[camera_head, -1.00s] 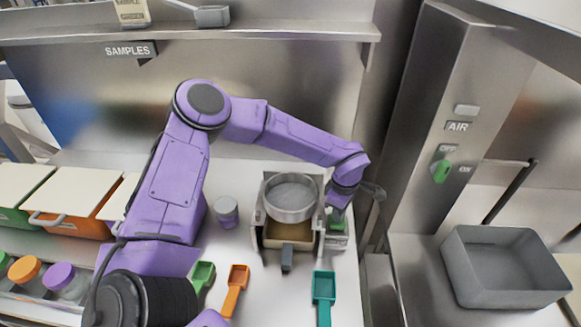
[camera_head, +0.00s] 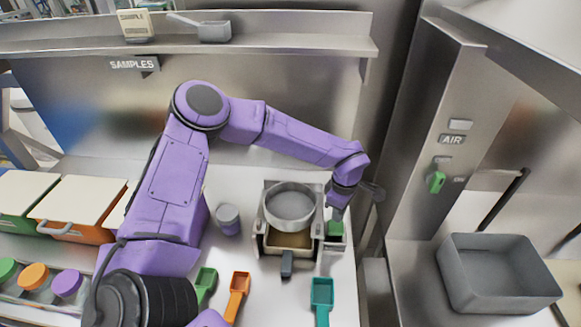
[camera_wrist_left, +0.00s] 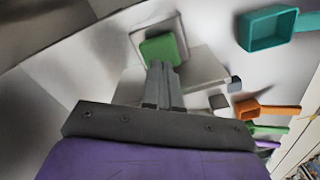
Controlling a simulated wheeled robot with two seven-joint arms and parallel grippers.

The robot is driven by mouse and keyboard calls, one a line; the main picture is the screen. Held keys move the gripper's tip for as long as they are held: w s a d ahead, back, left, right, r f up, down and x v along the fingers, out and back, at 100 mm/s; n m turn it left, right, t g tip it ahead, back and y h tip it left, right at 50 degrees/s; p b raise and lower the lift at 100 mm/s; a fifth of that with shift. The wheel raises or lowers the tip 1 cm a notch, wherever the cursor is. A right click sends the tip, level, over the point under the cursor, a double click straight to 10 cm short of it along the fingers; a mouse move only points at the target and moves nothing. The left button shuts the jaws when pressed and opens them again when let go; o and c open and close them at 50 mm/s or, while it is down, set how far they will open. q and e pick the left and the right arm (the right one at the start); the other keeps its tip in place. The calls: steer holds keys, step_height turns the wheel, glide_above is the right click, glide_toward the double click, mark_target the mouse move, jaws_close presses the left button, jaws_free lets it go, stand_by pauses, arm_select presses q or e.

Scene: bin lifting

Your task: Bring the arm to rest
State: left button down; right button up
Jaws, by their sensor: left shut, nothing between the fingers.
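My left gripper (camera_head: 338,213) is at the right side of a small machine, just above a green button (camera_head: 336,228). In the left wrist view, its fingers (camera_wrist_left: 161,67) are shut together with nothing between them, and their tips overlap the lower edge of the green button (camera_wrist_left: 168,43). I cannot tell whether they touch it. The machine (camera_head: 258,222) carries a round grey sieve pan (camera_head: 291,207) and has a drawer with a dark handle (camera_head: 287,265) in front. My left arm is bent across the bench. My right gripper is not in view.
Green (camera_head: 205,287), orange (camera_head: 238,292) and teal (camera_head: 322,293) scoops lie in front. A grey cup (camera_head: 229,219) stands left of the machine. Lidded bins (camera_head: 78,208) and jars (camera_head: 66,284) are at left. A grey bin (camera_head: 497,276) and a steel column (camera_head: 436,130) are at right.

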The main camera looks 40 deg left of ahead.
arm_select(q)
steer(key=shift+r, duration=1.75)
steer(key=shift+f, duration=0.1)
